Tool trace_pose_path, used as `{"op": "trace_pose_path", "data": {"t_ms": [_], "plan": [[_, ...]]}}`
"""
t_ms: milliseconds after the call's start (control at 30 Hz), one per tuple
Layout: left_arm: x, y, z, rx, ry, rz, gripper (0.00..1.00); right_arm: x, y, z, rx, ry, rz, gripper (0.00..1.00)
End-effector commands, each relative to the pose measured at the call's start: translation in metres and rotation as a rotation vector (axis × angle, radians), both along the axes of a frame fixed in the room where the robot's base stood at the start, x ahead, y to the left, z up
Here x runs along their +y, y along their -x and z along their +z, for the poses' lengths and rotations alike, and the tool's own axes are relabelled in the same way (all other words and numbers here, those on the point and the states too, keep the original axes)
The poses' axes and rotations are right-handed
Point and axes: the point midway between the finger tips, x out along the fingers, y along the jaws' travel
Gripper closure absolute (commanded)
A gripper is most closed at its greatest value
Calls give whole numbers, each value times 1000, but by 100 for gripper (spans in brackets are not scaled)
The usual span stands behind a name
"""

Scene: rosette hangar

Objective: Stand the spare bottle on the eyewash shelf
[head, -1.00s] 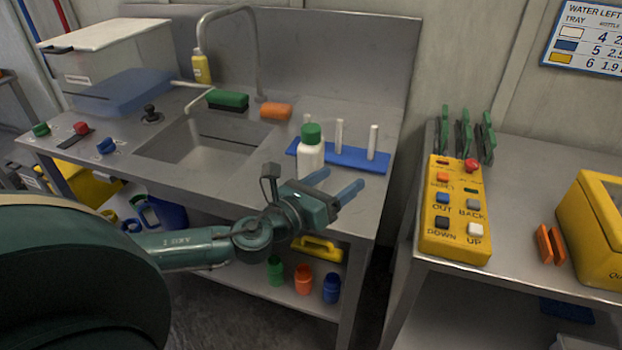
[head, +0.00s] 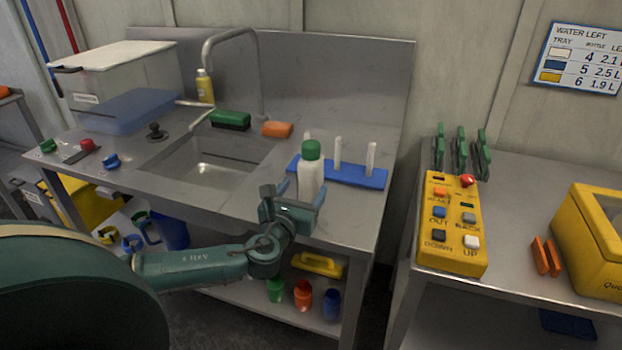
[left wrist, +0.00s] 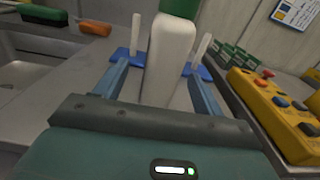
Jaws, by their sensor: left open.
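A white bottle with a green cap (head: 310,176) stands upright at the right end of the sink counter, in front of a blue peg rack (head: 372,181). It fills the middle of the left wrist view (left wrist: 170,58). My left gripper (head: 301,192) is open at the counter's front edge, its blue fingers pointing at the bottle. In the left wrist view the fingers (left wrist: 158,78) lie on either side of the bottle's body; I cannot tell whether they touch it. The bottle's base is hidden by the gripper. I cannot make out an eyewash shelf. My right gripper is not in view.
White pegs (head: 338,152) rise from the rack close behind the bottle. The sink (head: 205,165) and tap (head: 258,70) are to the left, with a green brush (head: 230,119) and orange sponge (head: 277,129) behind. A yellow button box (head: 450,225) sits on the right bench.

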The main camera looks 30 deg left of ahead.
Motion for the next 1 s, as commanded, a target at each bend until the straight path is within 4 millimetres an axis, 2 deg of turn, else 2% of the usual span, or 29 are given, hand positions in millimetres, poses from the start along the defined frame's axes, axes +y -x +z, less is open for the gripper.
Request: {"op": "trace_pose_path", "data": {"t_ms": [300, 433, 633, 1000], "plan": [[6, -43, 0, 0, 2, 1, 31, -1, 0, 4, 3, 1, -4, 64], [8, -50, 0, 1, 1, -1, 31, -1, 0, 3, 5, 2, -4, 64], [8, -50, -1, 2, 1, -1, 31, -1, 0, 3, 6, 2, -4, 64], [8, -49, 0, 1, 1, -1, 61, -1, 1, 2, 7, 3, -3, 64]]}}
